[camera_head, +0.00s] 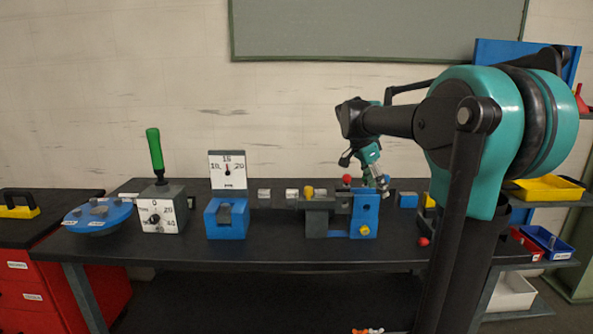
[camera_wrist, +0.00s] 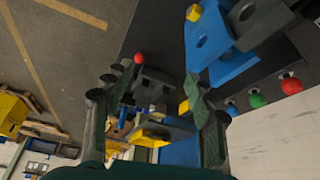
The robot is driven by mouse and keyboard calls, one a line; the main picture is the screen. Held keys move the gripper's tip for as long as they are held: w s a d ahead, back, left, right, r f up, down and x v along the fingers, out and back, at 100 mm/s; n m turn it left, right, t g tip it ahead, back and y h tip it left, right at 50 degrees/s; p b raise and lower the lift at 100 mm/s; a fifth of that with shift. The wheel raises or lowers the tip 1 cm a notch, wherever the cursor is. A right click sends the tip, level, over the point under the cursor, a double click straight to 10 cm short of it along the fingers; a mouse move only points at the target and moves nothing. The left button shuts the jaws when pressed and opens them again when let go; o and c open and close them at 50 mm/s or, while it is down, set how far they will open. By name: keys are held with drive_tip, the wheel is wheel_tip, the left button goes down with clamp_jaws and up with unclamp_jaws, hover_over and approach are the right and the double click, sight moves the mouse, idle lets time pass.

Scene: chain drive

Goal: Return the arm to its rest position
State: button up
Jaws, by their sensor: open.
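My gripper (camera_head: 367,174) is at the end of my arm, above the right part of the black bench (camera_head: 290,252), close to a blue upright block (camera_head: 364,206) with a yellow knob. In the wrist view my gripper (camera_wrist: 157,80) has its two fingers spread apart, with nothing held between them. I cannot tell whether the fingers touch anything.
A grey block fixture (camera_head: 316,222) stands left of the blue block. Further left are a blue stand with a dial (camera_head: 227,170), a box with a green lever (camera_head: 155,150) and a blue disc (camera_head: 98,216).

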drive_tip(key=s+a+f+n+t+y, duration=0.1)
drive_tip(key=s+a+f+n+y, duration=0.1)
drive_tip(key=s+f+n, duration=0.5)
drive_tip(key=s+a+f+n+t+y, duration=0.1)
drive_tip(key=s+f+n, duration=0.6)
drive_tip(key=s+f, duration=1)
wheel_tip(320, 180, down, 3)
drive_tip(key=a+y, duration=0.1)
drive_tip(key=a, duration=0.1)
drive_tip(key=shift+s+a+r+n+t+y, duration=0.15)
drive_tip(key=shift+s+a+n+t+y, duration=0.15)
drive_tip(key=shift+a+n+t+y, duration=0.1)
